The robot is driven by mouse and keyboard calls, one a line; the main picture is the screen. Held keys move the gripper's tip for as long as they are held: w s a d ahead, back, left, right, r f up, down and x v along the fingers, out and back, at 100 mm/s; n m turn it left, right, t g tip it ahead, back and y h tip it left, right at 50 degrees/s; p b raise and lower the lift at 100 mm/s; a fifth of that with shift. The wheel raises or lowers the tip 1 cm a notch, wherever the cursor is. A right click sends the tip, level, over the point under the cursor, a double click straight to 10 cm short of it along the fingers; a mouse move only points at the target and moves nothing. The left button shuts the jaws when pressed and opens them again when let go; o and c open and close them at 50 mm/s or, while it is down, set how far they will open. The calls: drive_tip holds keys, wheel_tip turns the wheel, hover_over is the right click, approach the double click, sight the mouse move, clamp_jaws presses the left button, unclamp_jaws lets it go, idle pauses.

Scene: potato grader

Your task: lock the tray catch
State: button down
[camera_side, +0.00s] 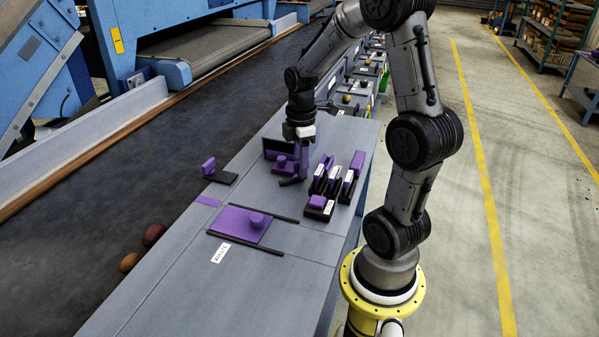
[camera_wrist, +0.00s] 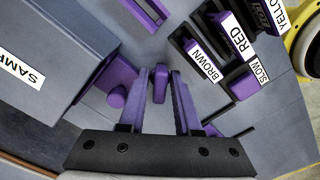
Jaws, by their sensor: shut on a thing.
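In the wrist view the purple fingers of my gripper (camera_wrist: 166,84) are shut on a small upright purple lever (camera_wrist: 160,90), which looks like the tray catch. Just left of it is a grey tray front with a round purple knob (camera_wrist: 117,95) and a white label (camera_wrist: 20,70) reading "SAMP…", cut off by the frame. In the side view my gripper (camera_side: 296,176) points down at the bench beside a purple knob (camera_side: 282,162). The fingers largely hide the catch there, so its exact angle cannot be told.
Labelled purple-and-black sliders (camera_side: 335,182) stand close right of my gripper; "BROWN", "RED" and "SLOW" read in the wrist view. A purple plate with a knob (camera_side: 240,224) lies between dark rails in front. A purple-and-black stop (camera_side: 219,175) stands left, by the dark belt (camera_side: 120,180).

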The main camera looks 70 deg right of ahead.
drive_tip(key=c, duration=1.1)
unclamp_jaws()
drive_tip(key=shift+r, duration=0.1)
drive_tip(key=shift+r, duration=2.45)
